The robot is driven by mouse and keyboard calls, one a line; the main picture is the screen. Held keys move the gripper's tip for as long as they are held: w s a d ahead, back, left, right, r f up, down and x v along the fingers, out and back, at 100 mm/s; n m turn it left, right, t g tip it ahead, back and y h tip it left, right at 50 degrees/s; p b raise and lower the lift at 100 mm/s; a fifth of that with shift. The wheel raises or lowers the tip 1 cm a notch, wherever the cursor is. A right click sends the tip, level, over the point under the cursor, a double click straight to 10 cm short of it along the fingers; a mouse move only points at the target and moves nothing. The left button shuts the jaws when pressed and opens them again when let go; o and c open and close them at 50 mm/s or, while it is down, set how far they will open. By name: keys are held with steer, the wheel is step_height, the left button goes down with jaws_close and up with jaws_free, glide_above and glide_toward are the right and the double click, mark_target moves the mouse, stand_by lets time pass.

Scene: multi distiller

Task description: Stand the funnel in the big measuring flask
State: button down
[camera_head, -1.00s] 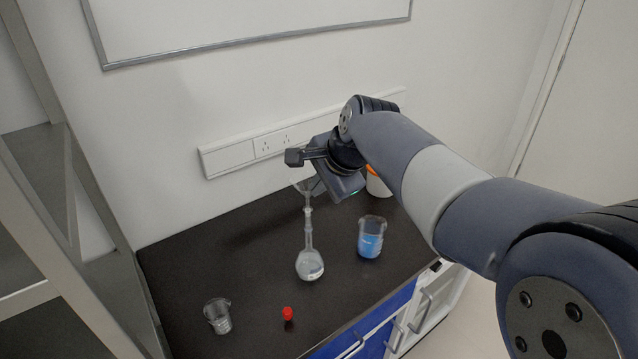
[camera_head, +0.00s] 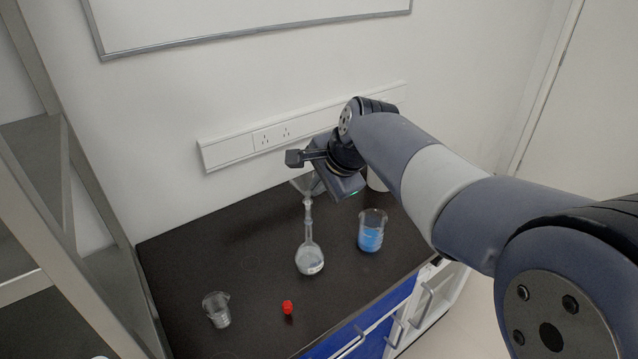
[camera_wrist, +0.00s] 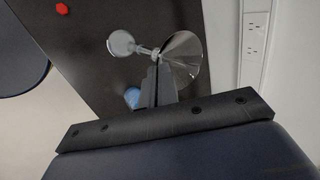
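The clear funnel (camera_head: 304,184) is above the big measuring flask (camera_head: 309,259), wide end up, its stem lined up with the flask's long neck. The stem appears to enter the mouth, though how deep is unclear through the glass. The flask stands upright on the dark bench with clear contents in its bulb. In the wrist view, my gripper (camera_wrist: 160,72) has its fingers close together at the rim of the funnel (camera_wrist: 186,60) and appears shut on it. The flask's bulb (camera_wrist: 122,43) shows beyond. The gripper body partly hides the funnel in the head view.
A beaker of blue liquid (camera_head: 371,232) stands right of the flask. An empty glass beaker (camera_head: 217,310) and a red cap (camera_head: 287,307) are at the front left. A white container (camera_head: 376,180) is partly behind my gripper. A metal shelf frame (camera_head: 62,190) borders the left.

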steer(key=shift+f, duration=0.4)
steer(key=c, duration=2.2)
jaws_free()
steer(key=c, duration=1.6)
jaws_free()
steer(key=v, duration=1.1)
steer(key=shift+b, duration=0.35)
steer(key=shift+f, duration=0.1)
